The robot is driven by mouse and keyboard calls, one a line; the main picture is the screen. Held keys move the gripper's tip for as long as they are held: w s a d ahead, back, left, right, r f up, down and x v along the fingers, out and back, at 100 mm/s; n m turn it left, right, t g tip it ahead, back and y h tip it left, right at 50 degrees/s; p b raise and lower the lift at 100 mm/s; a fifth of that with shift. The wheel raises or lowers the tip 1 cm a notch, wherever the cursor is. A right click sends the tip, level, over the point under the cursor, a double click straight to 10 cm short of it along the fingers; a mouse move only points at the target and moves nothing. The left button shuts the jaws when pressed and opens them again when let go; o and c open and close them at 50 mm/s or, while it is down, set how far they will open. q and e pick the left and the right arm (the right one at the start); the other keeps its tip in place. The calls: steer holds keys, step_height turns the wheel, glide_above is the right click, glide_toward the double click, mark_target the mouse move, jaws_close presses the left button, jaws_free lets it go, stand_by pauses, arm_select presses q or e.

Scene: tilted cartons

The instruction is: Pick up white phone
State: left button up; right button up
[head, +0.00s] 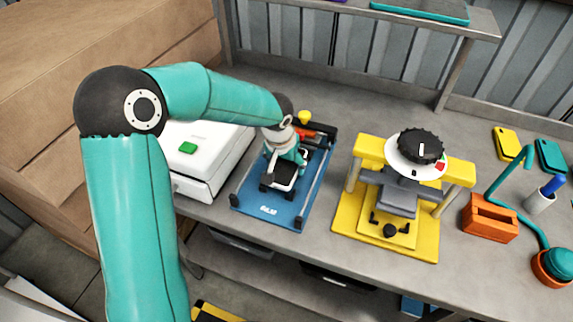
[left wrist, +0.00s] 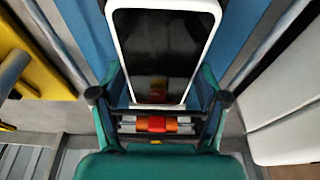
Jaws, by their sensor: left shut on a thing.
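The white phone (left wrist: 162,50) has a white rim and a dark face. In the left wrist view it lies between the two fingers of my left gripper (left wrist: 160,95), which is shut on it. In the head view the left gripper (head: 283,175) is over the blue fixture (head: 268,211), with part of the white phone (head: 284,169) showing below the wrist. The gripper and wrist hide the rest of the phone. I cannot tell whether the phone touches the fixture. My right gripper does not show.
A white box (head: 203,170) with a green button stands left of the blue fixture. A yellow press (head: 428,240) with a black knob stands to its right. Farther right are an orange block (head: 489,217), a lamp (head: 552,266) and yellow (head: 506,142) and teal (head: 551,156) phone-like pieces.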

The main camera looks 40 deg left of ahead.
arm_select(q)
step_height(320, 180, up, 19)
steer(key=b, duration=0.1)
glide_above(287, 165)
steer(key=shift+t, duration=0.4)
step_height(287, 165, down, 10)
steer(key=shift+d, duration=0.15)
steer(key=shift+a+f+b, duration=0.2)
steer(key=shift+f+b, duration=3)
steer(key=shift+f, duration=1.15)
steer(key=shift+f+b, duration=0.5)
steer(key=shift+b, duration=0.1)
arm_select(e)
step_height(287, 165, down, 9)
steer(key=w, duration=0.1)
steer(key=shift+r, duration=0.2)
arm_select(q)
steer(key=shift+f, duration=0.15)
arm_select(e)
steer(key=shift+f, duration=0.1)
arm_select(q)
steer(key=o, duration=1.4)
